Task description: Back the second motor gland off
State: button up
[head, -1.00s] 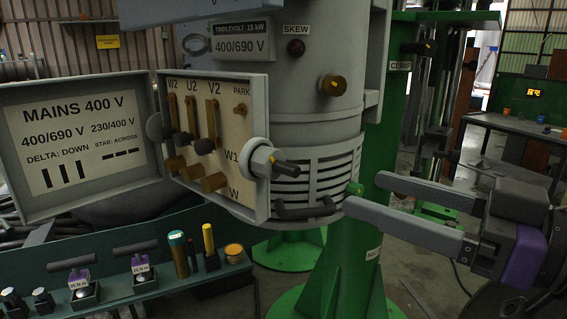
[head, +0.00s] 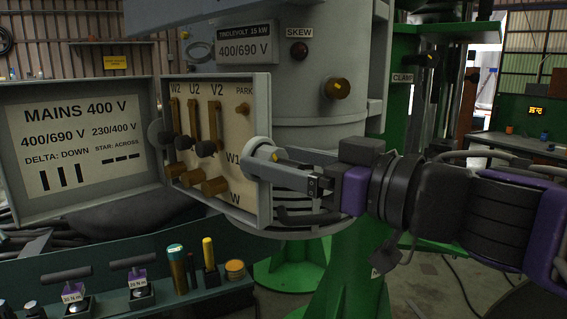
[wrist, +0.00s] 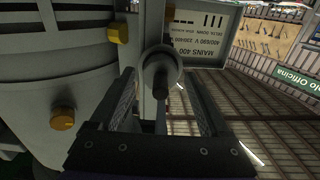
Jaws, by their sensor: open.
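The motor terminal box (head: 262,100) stands open on the grey motor. A pale round gland (head: 262,150) is on its right wall, facing my arm. In the wrist view, the gland (wrist: 172,60) shows as a grey ring with a dark stub (wrist: 160,88) pointing at the camera. My gripper (wrist: 160,76) is open, with one finger on each side of the stub and the fingertips near the ring. In the head view, my gripper (head: 278,162) overlaps the gland; contact cannot be told. Another gland (head: 155,130) is on the box's left side.
The open lid (head: 85,190) with its label hangs left of the box. A green bench (head: 130,245) with torque tools is below left. A green column (head: 350,275) stands below my gripper.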

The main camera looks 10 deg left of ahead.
grip_shut()
jog(key=shift+n, duration=0.4)
jog(key=n, duration=0.4)
jog(key=shift+s+f+n+p, duration=0.1)
jog(key=shift+n+p, duration=0.2)
jog(key=n, duration=0.5)
jog(key=shift+s+a+f+b, duration=0.1)
jog(key=shift+b, duration=0.2)
jog(key=n, duration=0.5)
jog(key=shift+f+n, duration=0.15)
jog(key=shift+n, duration=0.25)
jog(key=n, duration=0.5)
jog(key=shift+f+n, duration=0.1)
jog(key=shift+n, duration=0.2)
